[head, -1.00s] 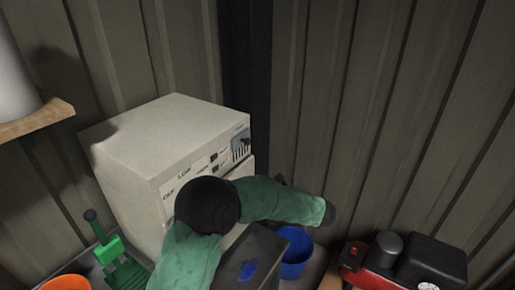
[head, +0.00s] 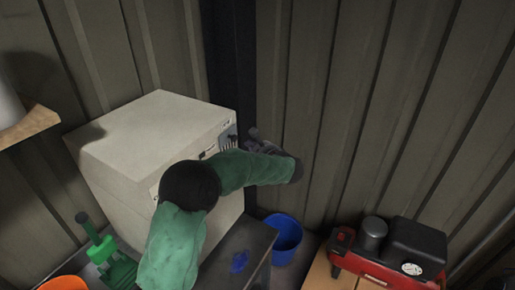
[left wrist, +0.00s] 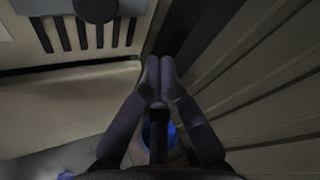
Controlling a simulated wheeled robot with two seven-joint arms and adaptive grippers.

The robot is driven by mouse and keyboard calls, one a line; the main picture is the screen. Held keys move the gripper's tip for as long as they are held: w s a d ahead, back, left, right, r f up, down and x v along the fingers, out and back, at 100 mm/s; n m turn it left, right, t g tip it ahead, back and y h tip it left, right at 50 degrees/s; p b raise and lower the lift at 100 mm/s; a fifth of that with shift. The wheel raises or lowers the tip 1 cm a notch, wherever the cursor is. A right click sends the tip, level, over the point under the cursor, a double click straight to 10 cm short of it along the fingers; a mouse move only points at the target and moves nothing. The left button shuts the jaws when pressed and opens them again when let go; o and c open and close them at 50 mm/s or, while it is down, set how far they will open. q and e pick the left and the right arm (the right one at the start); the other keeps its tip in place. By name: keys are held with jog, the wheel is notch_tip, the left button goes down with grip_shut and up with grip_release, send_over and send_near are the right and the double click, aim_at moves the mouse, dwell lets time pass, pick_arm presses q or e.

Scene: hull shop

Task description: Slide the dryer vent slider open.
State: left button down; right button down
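The dryer is a cream box (head: 150,125) against the wall in the head view. Its vent (head: 229,137), a grey panel with dark slots, is at the upper right of the front face, partly hidden by my arm. The left wrist view shows the vent slots (left wrist: 84,36) at the upper left, with a round dark knob (left wrist: 95,8) at the top edge. My left gripper (head: 255,134) is just right of the vent in the head view. In the left wrist view its fingertips (left wrist: 159,72) meet with nothing seen between them, right of the slots and apart from the knob. My right gripper is not in view.
A corrugated wall (head: 390,90) and dark corner post (head: 229,60) stand close by the dryer's right side. Below are a blue bucket (head: 284,238), a dark stand (head: 258,245) and a red compressor (head: 375,262). A green tool (head: 110,262) is at lower left.

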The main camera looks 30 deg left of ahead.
aim_at(235, 133)
pick_arm(q)
jog(key=s+r, duration=0.1)
jog(key=s+a+r+p, duration=0.1)
jog(key=shift+s+r, duration=0.35)
jog(key=shift+s+a+r+b, duration=0.15)
jog(key=shift+r+b, duration=0.25)
jog(key=shift+r, duration=0.55)
